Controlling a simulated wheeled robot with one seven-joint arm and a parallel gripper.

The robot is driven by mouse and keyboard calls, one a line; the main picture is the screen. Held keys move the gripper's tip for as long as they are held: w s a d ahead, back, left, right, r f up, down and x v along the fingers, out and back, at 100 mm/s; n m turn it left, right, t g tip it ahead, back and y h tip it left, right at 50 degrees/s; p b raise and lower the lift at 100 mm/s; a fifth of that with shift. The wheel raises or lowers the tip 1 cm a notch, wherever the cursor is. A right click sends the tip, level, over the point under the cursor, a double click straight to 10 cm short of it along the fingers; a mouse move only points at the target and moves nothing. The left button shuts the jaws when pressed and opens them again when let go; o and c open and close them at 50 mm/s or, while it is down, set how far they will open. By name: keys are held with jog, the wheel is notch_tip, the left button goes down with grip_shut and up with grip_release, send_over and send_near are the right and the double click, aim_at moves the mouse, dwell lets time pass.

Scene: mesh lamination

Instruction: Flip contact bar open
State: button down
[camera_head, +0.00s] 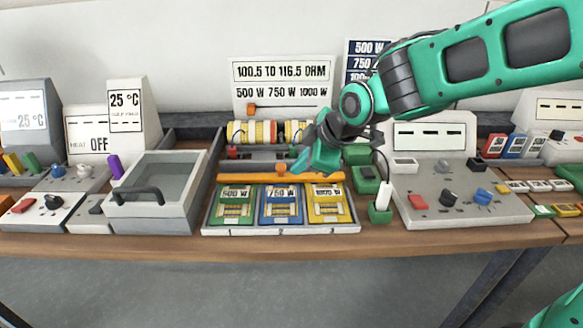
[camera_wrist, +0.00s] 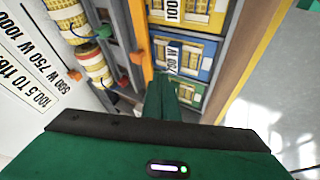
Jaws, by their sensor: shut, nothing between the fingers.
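The contact bar (camera_head: 245,178) is a long orange strip along the back edge of a white tray (camera_head: 215,229). It also shows in the wrist view (camera_wrist: 139,30), with a small orange knob (camera_wrist: 137,57) beside it. The tray holds a green card (camera_head: 233,205), a blue card (camera_head: 281,206) and a yellow card (camera_head: 326,204) side by side in front of the bar. My gripper (camera_head: 299,167) is shut and empty, its tips close to the bar right of the knob. The wrist view shows the closed fingers (camera_wrist: 161,82) beside the bar; I cannot tell whether they touch it.
A grey lidded box (camera_head: 155,207) with a dark handle is on the left. A green holder (camera_head: 380,214) with a white stick and a grey control panel (camera_head: 450,200) are on the right.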

send_near(281, 173)
jog(key=a+f, duration=0.1)
jog(key=s+f, duration=0.1)
jog(key=f, duration=0.1)
jog(key=s+a+f, duration=0.1)
jog(key=shift+s+a+f, duration=0.2)
jog(key=shift+s+a, duration=0.05)
jog(key=shift+a, duration=0.05)
jog(key=w, duration=0.3)
jog(key=shift+w, duration=0.1)
jog(key=shift+w+d, duration=0.1)
jog(key=shift+w, duration=0.4)
